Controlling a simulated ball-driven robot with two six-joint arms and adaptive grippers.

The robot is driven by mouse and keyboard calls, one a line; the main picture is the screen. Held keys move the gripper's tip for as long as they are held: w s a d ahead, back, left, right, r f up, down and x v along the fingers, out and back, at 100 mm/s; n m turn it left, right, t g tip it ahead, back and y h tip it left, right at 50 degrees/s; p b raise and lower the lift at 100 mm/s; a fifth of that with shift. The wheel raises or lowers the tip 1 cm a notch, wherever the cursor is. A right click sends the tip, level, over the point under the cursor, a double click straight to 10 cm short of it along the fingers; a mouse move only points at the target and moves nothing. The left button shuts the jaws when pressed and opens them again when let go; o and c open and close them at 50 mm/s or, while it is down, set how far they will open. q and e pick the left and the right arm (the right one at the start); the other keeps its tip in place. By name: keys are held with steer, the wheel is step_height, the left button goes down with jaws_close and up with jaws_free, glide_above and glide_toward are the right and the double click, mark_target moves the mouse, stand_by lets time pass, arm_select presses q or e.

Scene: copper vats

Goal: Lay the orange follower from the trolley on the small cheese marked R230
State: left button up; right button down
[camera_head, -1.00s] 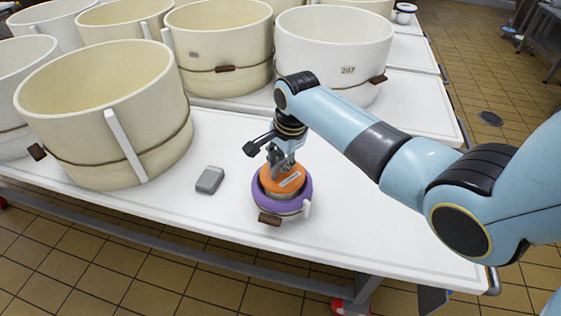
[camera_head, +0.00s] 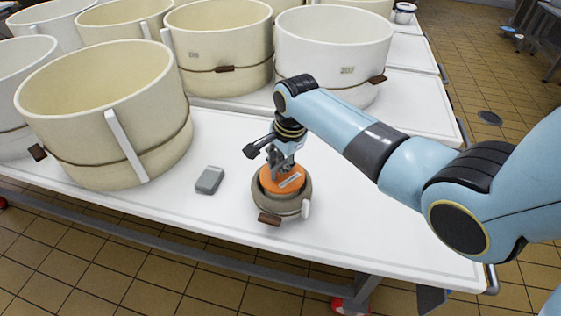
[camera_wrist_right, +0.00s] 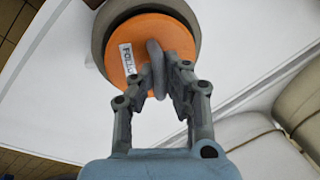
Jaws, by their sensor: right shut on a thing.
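The orange follower (camera_head: 271,184) is a round disc with a white label; the label starts "FOLL" in the wrist view (camera_wrist_right: 127,60). My right gripper (camera_head: 281,167) is shut on the follower's grey upright handle (camera_wrist_right: 153,55). The follower sits over the mouth of a small round mould (camera_head: 290,208) with a grey-brown rim, a brown tag in front and a white strip at its side. No R230 mark is readable. My left gripper is out of view.
A grey block (camera_head: 209,180) lies on the white table (camera_head: 215,215) left of the small mould. Large cream moulds (camera_head: 90,95) stand at the left and back; a white one marked 207 (camera_head: 335,50) stands behind my arm. The table's right front is clear.

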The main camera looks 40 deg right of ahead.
steer(key=shift+f, duration=0.65)
stand_by(0.4)
steer(key=c, duration=1.3)
jaws_free()
steer(key=shift+c, duration=0.2)
steer(key=shift+r, duration=0.1)
steer(key=p+v, duration=0.3)
steer(key=p, duration=0.1)
steer(key=w+p+v, duration=0.1)
steer(key=p+v, duration=0.2)
steer(key=shift+w+r+p, duration=0.1)
steer(key=shift+r+p, duration=0.3)
steer(key=shift+r, duration=0.15)
steer(key=shift+f, duration=0.15)
